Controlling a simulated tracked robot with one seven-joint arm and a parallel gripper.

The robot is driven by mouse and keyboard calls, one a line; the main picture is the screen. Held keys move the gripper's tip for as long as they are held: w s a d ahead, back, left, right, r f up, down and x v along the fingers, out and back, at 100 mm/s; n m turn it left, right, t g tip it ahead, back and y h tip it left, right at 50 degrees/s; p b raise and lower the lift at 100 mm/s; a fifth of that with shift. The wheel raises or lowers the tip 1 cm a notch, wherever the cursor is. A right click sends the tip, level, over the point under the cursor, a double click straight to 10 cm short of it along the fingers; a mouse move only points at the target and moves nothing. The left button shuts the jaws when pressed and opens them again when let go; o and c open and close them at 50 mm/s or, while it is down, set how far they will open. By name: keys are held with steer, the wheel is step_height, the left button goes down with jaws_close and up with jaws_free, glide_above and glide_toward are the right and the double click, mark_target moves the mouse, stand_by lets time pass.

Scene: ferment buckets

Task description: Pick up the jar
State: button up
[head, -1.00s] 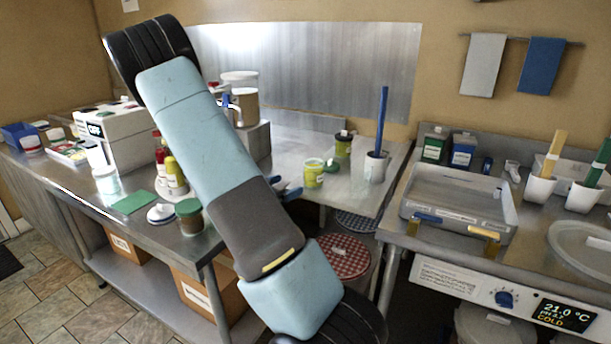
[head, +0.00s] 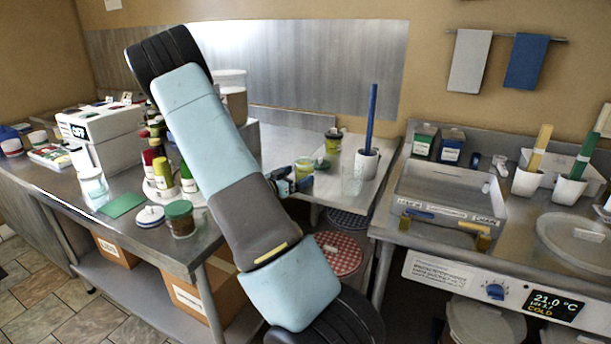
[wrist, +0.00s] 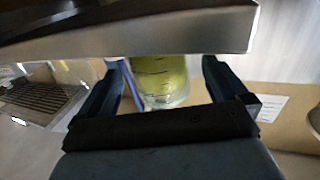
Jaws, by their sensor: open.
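In the wrist view, the jar (wrist: 160,78) shows between my two dark blue fingers, with a visible gap on each side. The gripper (wrist: 166,68) is open and holds nothing. The top part of the wrist view is covered by a metal edge, which hides one end of the jar.
A brown jar with a green lid (head: 180,219) and bottles (head: 162,172) stand left of my arm.

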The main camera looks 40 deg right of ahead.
mark_target(311, 159)
steer(key=d, duration=0.4)
steer(key=shift+w+d+f, duration=0.15)
steer(key=shift+w+d, duration=0.1)
steer(key=shift+d, duration=0.1)
steer(key=c, duration=1.3)
steer(key=shift+r, duration=0.3)
step_height(311, 159, up, 3)
steer(key=shift+s+a+r, duration=0.1)
steer(key=shift+a, duration=0.05)
steer(key=s+a+r, duration=0.8)
steer(key=s+r, duration=0.1)
steer(key=s, duration=0.2)
steer(key=shift+a+r, duration=0.15)
